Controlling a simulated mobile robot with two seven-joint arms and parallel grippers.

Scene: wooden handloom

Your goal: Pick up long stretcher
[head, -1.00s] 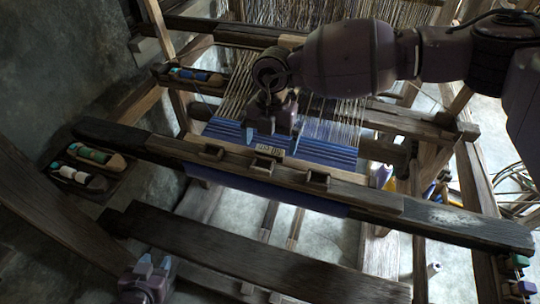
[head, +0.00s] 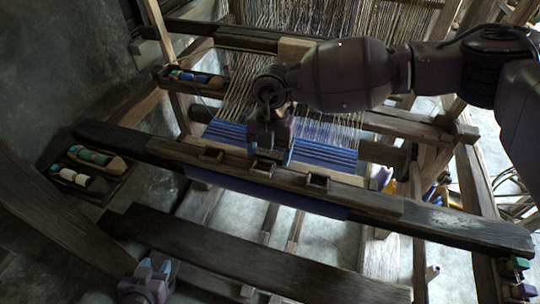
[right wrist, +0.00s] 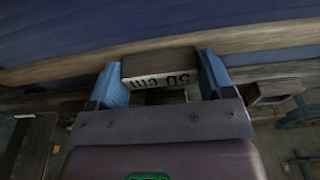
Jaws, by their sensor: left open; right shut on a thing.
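In the head view my right gripper (head: 270,154) points down at the middle of the front beam, by the middle socket, and largely covers the piece. I cannot tell whether the piece is clear of the beam. My left gripper (head: 158,267) is open and empty at the bottom left, below the bench board.
The front beam (head: 440,219) carries open sockets (head: 317,181) along it. Blue cloth (head: 325,158) and warp threads lie behind. A tray of shuttles (head: 85,172) is at the left, another (head: 195,78) further back. A dark bench board (head: 230,252) crosses the front.

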